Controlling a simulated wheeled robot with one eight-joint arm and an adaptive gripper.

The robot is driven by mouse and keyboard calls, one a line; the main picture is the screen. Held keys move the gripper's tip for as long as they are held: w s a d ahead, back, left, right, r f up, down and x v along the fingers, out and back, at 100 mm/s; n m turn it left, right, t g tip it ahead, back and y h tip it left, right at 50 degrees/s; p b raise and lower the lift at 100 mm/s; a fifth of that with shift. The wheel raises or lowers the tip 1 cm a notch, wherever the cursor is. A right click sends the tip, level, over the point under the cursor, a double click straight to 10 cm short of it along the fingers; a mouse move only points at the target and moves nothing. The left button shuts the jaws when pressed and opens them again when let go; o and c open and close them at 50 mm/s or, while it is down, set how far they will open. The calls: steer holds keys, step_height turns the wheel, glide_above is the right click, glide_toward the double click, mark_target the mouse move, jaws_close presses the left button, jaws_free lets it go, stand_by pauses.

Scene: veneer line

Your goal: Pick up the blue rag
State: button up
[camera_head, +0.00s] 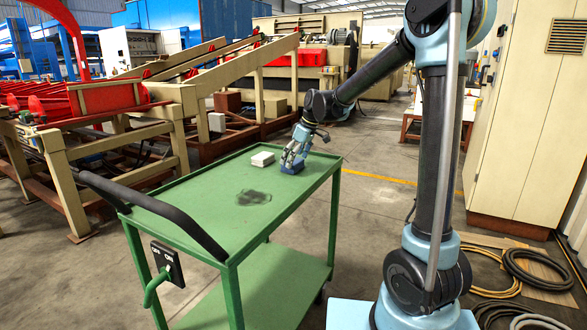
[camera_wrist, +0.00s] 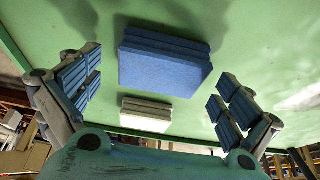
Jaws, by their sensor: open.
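The blue rag (camera_head: 292,168) lies folded on the green top of the cart (camera_head: 190,196), near its right far side. In the wrist view the rag (camera_wrist: 165,62) is a thick folded block in the upper middle. My gripper (camera_wrist: 158,95) is open, with one finger on each side of the rag and a gap to both. In the head view my gripper (camera_head: 294,153) is right over the rag and partly covers it. I cannot tell its exact height above the cart top.
A whitish folded block (camera_head: 262,159) lies close to the left of the rag; it also shows in the wrist view (camera_wrist: 146,113). A dark stain (camera_head: 253,198) marks the cart top. A black handle (camera_head: 150,213) runs along the near left end. A cream cabinet (camera_head: 520,130) stands at right.

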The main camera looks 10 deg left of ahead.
steer(key=shift+x, duration=0.75)
steer(key=shift+c, duration=0.3)
steer(key=c, duration=1.1)
steer(key=shift+r, duration=0.15)
step_height(320, 180, up, 10)
steer(key=shift+f, duration=0.1)
